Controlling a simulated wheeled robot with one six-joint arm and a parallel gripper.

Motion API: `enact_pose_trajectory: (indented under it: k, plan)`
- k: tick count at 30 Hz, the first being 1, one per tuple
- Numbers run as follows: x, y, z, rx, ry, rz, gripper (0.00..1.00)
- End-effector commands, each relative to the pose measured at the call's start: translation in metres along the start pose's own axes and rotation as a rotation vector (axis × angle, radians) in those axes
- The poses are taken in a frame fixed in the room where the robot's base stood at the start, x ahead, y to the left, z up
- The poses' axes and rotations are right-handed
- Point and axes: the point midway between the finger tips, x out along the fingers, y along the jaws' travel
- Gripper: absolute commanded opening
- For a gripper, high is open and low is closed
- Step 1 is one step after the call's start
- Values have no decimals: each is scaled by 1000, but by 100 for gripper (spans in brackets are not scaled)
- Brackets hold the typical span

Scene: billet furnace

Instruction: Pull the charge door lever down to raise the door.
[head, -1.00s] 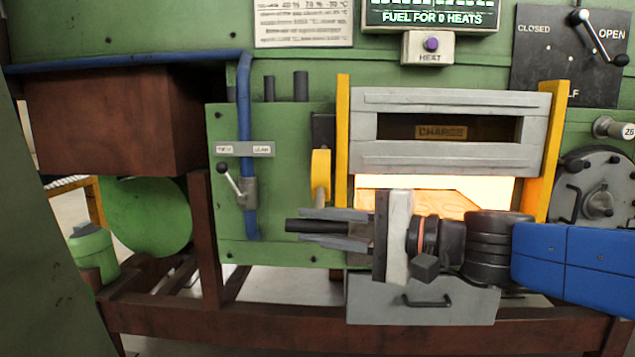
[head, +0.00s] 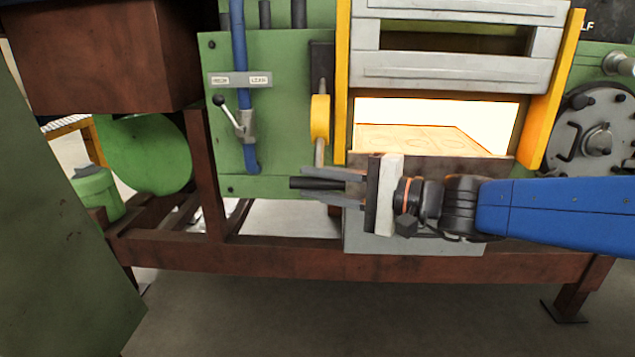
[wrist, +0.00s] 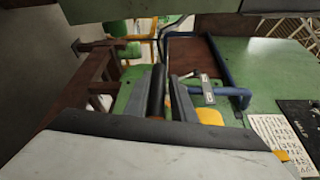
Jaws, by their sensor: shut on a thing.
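The charge door (head: 455,72), a grey barred frame between yellow posts, stands raised above a bright glowing opening (head: 430,125). The charge lever has a yellow hub (head: 319,118) on the green panel, with a metal rod running down from it. Its black grip (head: 298,183) lies sideways below the hub, level with the panel's lower edge. My gripper (head: 335,187) reaches in from the right and is shut on this grip, whose end sticks out past the fingers. In the wrist view the black grip (wrist: 156,90) sits between the two grey fingers.
A small lever (head: 228,117) on a blue pipe is left of the hub. A brown beam (head: 300,257) runs below my gripper, with clear floor under it. A round hatch (head: 597,135) is at the right. A grey drawer front (head: 415,245) is behind my wrist.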

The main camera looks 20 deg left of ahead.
Motion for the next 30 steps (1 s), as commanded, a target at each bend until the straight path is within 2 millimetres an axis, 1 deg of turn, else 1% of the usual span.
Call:
enact_pose_trajectory:
  k: [1,2,3,4,5,20,23,30]
  plan:
    - [0,8,-11,15,24,13,0]
    - [0,8,-11,15,24,14,0]
    - [0,9,-11,15,24,14,28]
    - [0,9,-11,15,23,14,35]
    - [0,9,-11,15,23,14,37]
    - [-2,9,-9,13,22,15,37]
    - [-10,8,-10,12,23,14,37]
    - [-43,7,-9,10,24,11,37]
